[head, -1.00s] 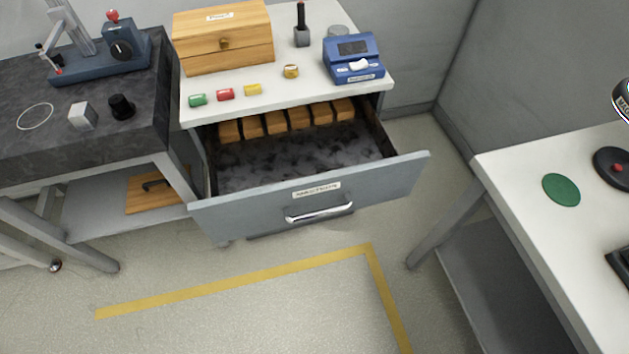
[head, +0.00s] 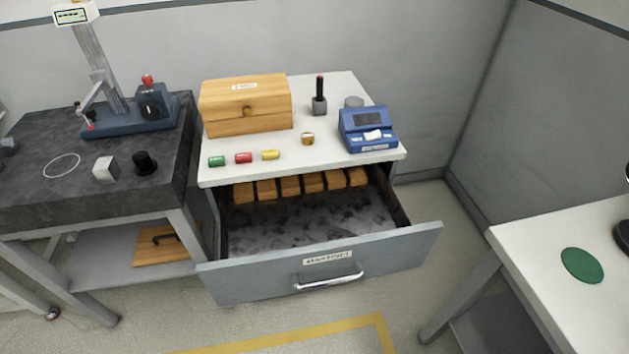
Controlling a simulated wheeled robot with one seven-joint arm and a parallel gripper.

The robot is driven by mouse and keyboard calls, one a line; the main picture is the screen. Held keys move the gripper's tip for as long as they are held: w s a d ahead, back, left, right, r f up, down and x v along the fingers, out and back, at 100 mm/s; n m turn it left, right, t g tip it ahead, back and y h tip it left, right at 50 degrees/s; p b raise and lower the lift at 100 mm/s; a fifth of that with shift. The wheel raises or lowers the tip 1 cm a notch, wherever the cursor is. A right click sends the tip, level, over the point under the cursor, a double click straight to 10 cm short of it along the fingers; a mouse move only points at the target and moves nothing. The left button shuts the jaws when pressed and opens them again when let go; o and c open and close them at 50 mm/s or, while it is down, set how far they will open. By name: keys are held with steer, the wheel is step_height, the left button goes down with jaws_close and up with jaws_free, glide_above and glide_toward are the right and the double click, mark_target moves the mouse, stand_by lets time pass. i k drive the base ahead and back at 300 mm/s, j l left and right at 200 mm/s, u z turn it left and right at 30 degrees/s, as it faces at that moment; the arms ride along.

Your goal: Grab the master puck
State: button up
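No object is readably labelled as the master puck. An open grey drawer (head: 240,285) holds a row of wooden blocks (head: 290,186) along its back, over a dark mottled lining; its front label is too blurred to read surely. On the white cabinet top (head: 335,87) are a small brass ring-like piece (head: 308,139), a grey disc (head: 354,102) behind a blue device (head: 367,130), and green (head: 216,161), red (head: 243,157) and yellow (head: 270,154) small cylinders. A black knobbed cylinder (head: 145,162) stands on the dark slab. My gripper is not in view.
A wooden box (head: 246,107) stands on the cabinet. The dark slab table (head: 60,190) at left carries a gauge stand (head: 130,120) and a metal cube (head: 105,168). A white table (head: 530,240) with a green disc (head: 582,265) stands at right. The drawer juts out over the floor.

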mark_target(308, 138)
steer(key=i+j+u, duration=0.1)
steer(key=j, duration=0.35)
steer(key=i+j+u, duration=0.15)
steer(key=i+j, duration=0.15)
steer(key=j, duration=0.15)
steer(key=i+j+u, duration=0.1)
steer(key=j, duration=0.3)
steer(key=i+j+u, duration=0.1)
steer(key=i+j, duration=0.25)
steer(key=i+l, duration=0.35)
steer(key=l, duration=0.1)
